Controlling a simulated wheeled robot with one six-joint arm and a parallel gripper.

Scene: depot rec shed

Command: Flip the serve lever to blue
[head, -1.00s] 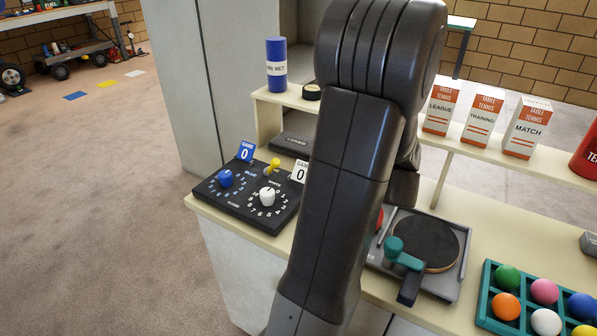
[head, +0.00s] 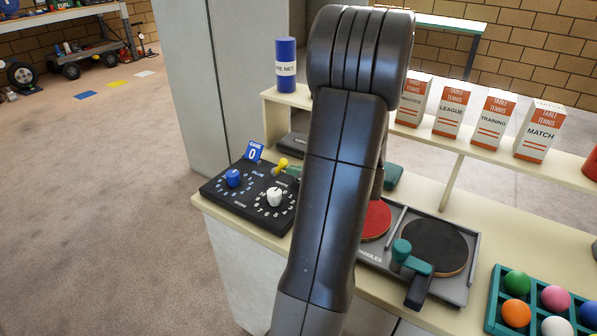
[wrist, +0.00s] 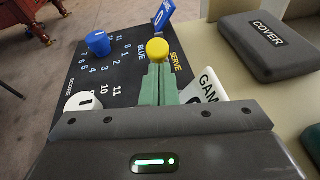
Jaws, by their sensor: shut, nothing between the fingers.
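The serve lever has a yellow knob (head: 281,164) and stands at the back of the black scoreboard (head: 222,197), between the blue and white dials. In the wrist view the knob (wrist: 157,50) shows just beyond my fingertips, right of the word BLUE and by the word SERVE. My gripper (wrist: 158,72) is shut and empty, its green fingers pointing at the knob. In the head view its green tip (head: 293,170) is just right of the knob. I cannot tell whether they touch. The fingers hide the lever's stem and the WHITE end, so its exact tilt is unclear.
A blue dial (wrist: 98,43), a white dial (wrist: 83,106), a blue game card (wrist: 165,15) and a white game card (wrist: 203,86) surround the lever. A grey COVER case (wrist: 268,46) lies close on the right. Paddles (head: 435,247) and a ball tray (head: 497,300) are farther right.

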